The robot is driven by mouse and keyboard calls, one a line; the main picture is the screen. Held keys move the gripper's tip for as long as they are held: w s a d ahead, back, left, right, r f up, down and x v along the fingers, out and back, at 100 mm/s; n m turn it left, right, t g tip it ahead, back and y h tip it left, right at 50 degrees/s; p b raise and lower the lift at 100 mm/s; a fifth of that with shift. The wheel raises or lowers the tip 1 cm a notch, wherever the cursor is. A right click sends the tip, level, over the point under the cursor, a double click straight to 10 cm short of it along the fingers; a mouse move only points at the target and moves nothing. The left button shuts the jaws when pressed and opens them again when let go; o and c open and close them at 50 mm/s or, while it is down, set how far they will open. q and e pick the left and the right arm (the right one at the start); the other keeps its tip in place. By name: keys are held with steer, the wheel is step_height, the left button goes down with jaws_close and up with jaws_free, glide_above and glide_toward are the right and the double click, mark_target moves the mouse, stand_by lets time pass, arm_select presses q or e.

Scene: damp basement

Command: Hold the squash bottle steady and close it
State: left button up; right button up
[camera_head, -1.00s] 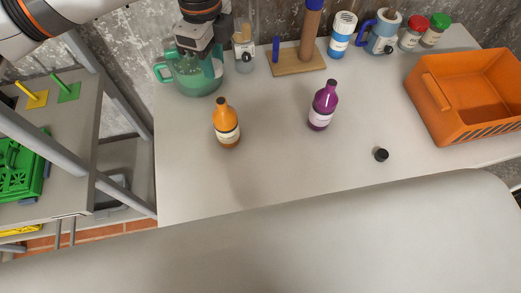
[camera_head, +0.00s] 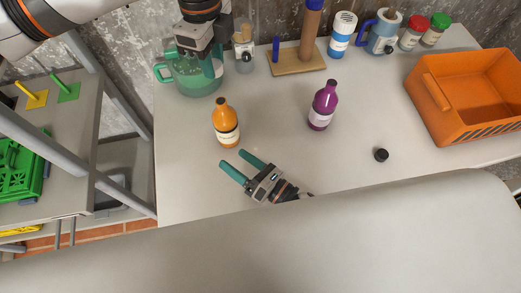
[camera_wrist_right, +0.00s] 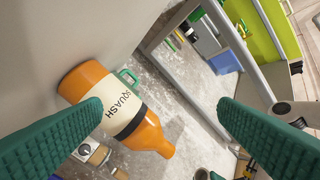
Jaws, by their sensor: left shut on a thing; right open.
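The orange squash bottle (camera_head: 226,125) stands upright on the table, left of centre; its label reads SQUASH in the right wrist view (camera_wrist_right: 146,133). No cap shows on its neck. A small black cap (camera_head: 381,155) lies on the table to the right. My right gripper (camera_head: 235,159) is open and empty, just in front of the bottle, its fingers pointing towards it. In the right wrist view the bottle shows beyond the fingers, nearer the left one. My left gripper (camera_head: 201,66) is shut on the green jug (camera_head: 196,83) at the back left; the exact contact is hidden.
A purple bottle (camera_head: 323,106) stands right of the squash bottle. An orange crate (camera_head: 436,111) is at the right. A wooden stand (camera_head: 297,65), a blue-and-white container (camera_head: 342,37), a blue mug (camera_head: 381,43) and jars line the back.

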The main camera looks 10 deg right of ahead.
mark_target(221, 101)
steer(key=w+d+n, duration=0.1)
steer(key=n, duration=0.1)
steer(key=w+d+f+n, duration=0.1)
steer(key=d+n, duration=0.1)
steer(key=n, duration=0.1)
steer(key=w+d+n+h, duration=0.1)
steer(key=d+n, duration=0.1)
steer(key=shift+f, duration=0.4)
steer(key=shift+d+f+n, duration=0.25)
steer(key=shift+d+n, duration=0.05)
steer(key=shift+n, duration=0.2)
steer(key=shift+w+a, duration=0.1)
steer(key=shift+w, duration=0.15)
steer(key=x, duration=1.1)
steer(key=shift+w+a+f, duration=0.1)
steer(key=shift+a+f, duration=0.05)
steer(key=shift+f, duration=0.15)
steer(key=c, duration=1.4)
arm_select(q)
step_height(221, 101, down, 6)
steer(key=m, duration=0.6)
steer(key=shift+f, duration=0.2)
